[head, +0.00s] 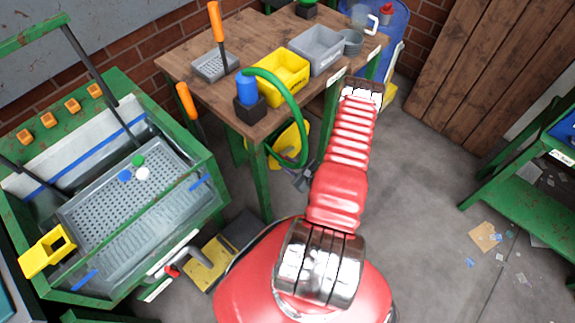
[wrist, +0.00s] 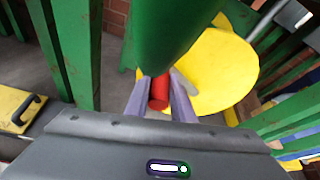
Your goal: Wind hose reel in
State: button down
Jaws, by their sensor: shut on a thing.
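The yellow hose reel (head: 287,150) is under the wooden table in the head view, partly hidden by a table leg and the hose. In the wrist view its yellow disc (wrist: 215,80) fills the upper right. A green hose (head: 298,118) loops from the blue nozzle (head: 246,86) on the table down to the reel, and crosses close in front of the wrist camera. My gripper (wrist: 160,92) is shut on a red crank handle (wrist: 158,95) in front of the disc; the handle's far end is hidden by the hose. In the head view my gripper (head: 300,182) is low beside the reel.
The wooden table (head: 185,58) holds a yellow bin (head: 280,78), a grey bin (head: 317,50) and an orange-handled tool (head: 216,22). Its green legs flank the reel closely. A green-framed wash tray (head: 100,215) stands left.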

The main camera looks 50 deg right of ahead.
jog(key=shift+d, duration=0.15)
jog(key=c, duration=1.5)
grip_release()
jog(key=shift+c, duration=0.2)
jog(key=shift+s, duration=0.1)
jog(key=v, duration=1.3)
jog(key=shift+s, duration=0.3)
jog(key=shift+r, duration=0.15)
